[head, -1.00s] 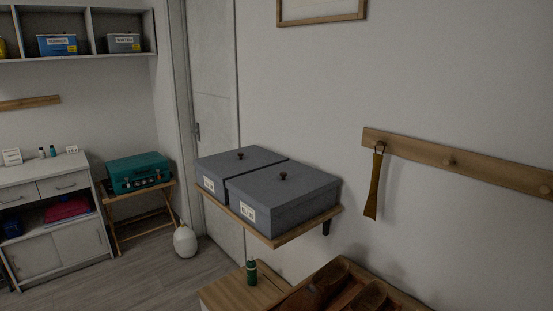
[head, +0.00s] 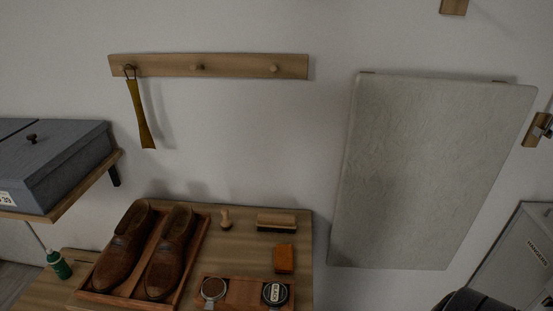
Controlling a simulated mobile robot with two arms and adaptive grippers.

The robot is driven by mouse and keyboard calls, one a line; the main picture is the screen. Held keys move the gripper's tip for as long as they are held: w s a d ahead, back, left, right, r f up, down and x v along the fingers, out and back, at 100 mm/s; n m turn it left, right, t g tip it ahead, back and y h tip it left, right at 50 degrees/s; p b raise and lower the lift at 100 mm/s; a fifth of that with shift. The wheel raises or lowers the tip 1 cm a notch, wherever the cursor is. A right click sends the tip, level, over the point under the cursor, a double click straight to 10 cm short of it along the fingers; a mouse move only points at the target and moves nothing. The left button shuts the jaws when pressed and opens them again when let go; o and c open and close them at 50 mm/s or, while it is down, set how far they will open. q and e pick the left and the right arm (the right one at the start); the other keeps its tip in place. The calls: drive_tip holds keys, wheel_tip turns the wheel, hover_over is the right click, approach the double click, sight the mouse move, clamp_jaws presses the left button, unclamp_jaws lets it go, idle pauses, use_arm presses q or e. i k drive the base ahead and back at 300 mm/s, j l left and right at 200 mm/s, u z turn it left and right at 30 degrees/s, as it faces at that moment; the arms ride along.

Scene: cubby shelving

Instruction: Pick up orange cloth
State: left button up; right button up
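A small orange block-like item (head: 285,258), which looks like the folded orange cloth, lies on the wooden bench top (head: 255,246). It is near the right edge, just below a brush (head: 277,222) and above a small tray. Nothing touches or covers it.
Brown shoes (head: 122,255) sit in a wooden tray (head: 196,248) left of the orange item. Polish tins (head: 275,293) lie in a smaller tray (head: 243,291) in front. A green bottle (head: 58,264) stands at left. A grey board (head: 430,170) hangs on the wall. A dark rounded shape (head: 472,302) is unclear.

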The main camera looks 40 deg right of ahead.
sight(282, 253)
drive_tip(key=l+z, duration=0.2)
drive_tip(key=z, duration=0.25)
drive_tip(key=k+l+z, duration=0.1)
drive_tip(key=l+z, duration=0.15)
drive_tip(key=z, duration=0.25)
